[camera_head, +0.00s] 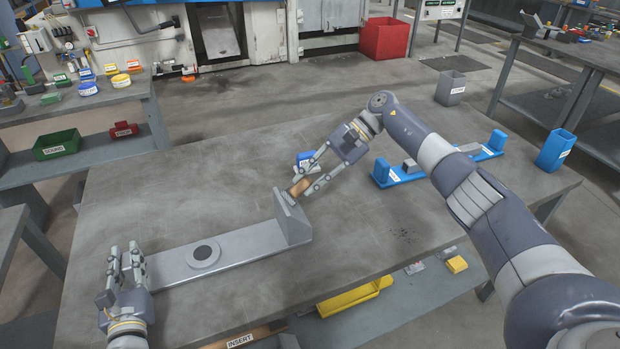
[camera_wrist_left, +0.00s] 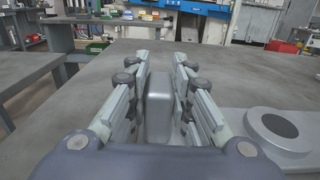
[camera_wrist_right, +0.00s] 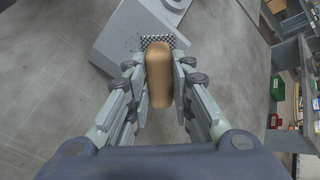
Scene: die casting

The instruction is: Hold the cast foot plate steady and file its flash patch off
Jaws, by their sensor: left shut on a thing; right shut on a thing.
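The cast foot plate (camera_head: 235,246) is a long grey plate lying on the table, with a round boss (camera_head: 203,254) and an upright end wall (camera_head: 292,217). My left gripper (camera_head: 126,254) is shut on the plate's left end; a rounded grey grip part (camera_wrist_left: 159,105) sits between its fingers in the left wrist view. My right gripper (camera_head: 305,178) is shut on the file's wooden handle (camera_wrist_right: 159,75). The file's cross-hatched head (camera_wrist_right: 158,42) is at the upright wall's edge; contact is unclear. Dark specks (camera_wrist_right: 131,45) show beside it, possibly the flash patch.
A small blue and white box (camera_head: 305,158) stands behind my right gripper. A blue fixture (camera_head: 408,178) lies to the right under my right arm. A grey bin (camera_head: 450,88) and a blue bin (camera_head: 555,150) stand at the table's right. The table's back left is clear.

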